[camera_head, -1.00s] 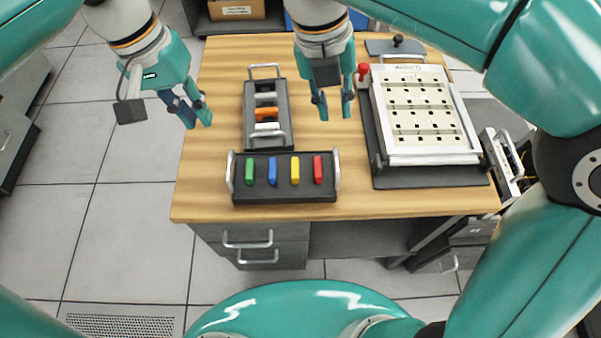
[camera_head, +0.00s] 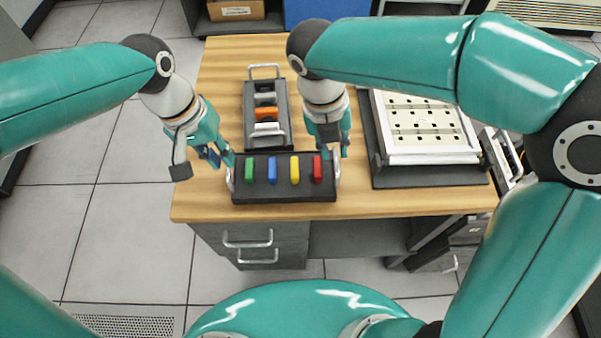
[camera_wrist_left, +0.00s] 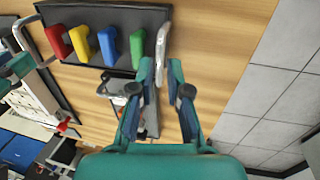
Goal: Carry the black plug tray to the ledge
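The black plug tray (camera_head: 262,190) lies flat near the table's front edge. It holds a green, a blue, a yellow and a red plug in a row and has a pale handle at each end. My left gripper (camera_head: 227,160) is open above the tray's left handle (camera_head: 230,180). In the left wrist view, that handle (camera_wrist_left: 161,40) shows just beyond the parted fingertips (camera_wrist_left: 161,73). My right gripper (camera_head: 332,152) looks open at the tray's right handle (camera_head: 337,173); contact there is unclear. I cannot tell which surface is the ledge.
A second dark tray (camera_head: 249,100) with grey and orange pieces stands right behind the plug tray. A white punch panel (camera_head: 425,125) on a dark base fills the table's right side. Bare wood (camera_head: 205,205) lies left and in front.

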